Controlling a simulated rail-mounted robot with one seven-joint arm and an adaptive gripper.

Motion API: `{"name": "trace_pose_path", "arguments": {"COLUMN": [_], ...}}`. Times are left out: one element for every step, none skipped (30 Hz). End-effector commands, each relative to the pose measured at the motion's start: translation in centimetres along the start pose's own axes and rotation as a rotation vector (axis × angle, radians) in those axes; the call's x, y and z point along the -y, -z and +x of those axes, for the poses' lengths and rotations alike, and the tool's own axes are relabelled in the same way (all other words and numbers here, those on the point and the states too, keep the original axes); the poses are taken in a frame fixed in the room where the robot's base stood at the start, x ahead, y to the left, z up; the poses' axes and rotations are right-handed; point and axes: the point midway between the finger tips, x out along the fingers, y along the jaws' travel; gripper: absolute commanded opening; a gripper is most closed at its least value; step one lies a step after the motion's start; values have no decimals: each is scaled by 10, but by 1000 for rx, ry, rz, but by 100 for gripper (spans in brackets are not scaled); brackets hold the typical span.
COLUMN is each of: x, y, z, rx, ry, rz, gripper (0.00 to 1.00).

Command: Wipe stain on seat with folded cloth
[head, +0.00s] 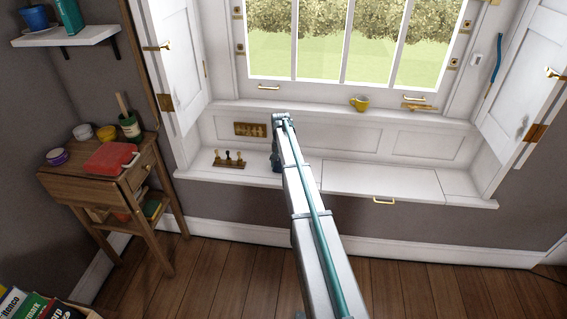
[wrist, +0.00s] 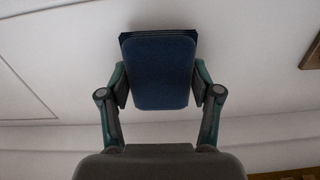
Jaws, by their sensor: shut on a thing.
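My gripper (wrist: 159,88) is shut on the folded cloth (wrist: 158,65), a dark blue pad gripped at both sides in the wrist view. In the head view my gripper (head: 276,163) shows only as a dark shape beside my arm, low over the white window seat (head: 385,178). My arm hides part of the seat and most of the gripper. I cannot tell whether the cloth touches a surface. No stain shows on the visible part of the seat; it may be hidden.
A hook rack (head: 229,162) lies on the seat left of my gripper. A yellow cup (head: 359,103) stands on the sill behind. Open shutters (head: 172,60) flank the window. A wooden side table (head: 95,180) with pots and a red box stands left. The seat's right side is clear.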

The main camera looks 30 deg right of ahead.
Motion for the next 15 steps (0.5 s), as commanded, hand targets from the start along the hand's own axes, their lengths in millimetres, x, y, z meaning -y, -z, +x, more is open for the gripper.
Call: {"name": "trace_pose_path", "arguments": {"x": [5,8,11,13,16,19,22,24,27,29,32,35,37,40,43], "y": [0,0,0,0,0,0,0,0,0,0,0,0,0,0,0], "z": [0,0,0,0,0,0,0,0,0,0,0,0,0,0,0], "rx": [1,1,1,1,1,1,1,1,1,1,1,1,1,1,1], "ry": [1,1,1,1,1,1,1,1,1,1,1,1,1,1,1], "rz": [-1,-1,0,0,1,2,2,2,2,3,3,4,4,5,6], "gripper": [31,31,31,31,31,31,31,31,31,31,31,31,31,31,31]}}
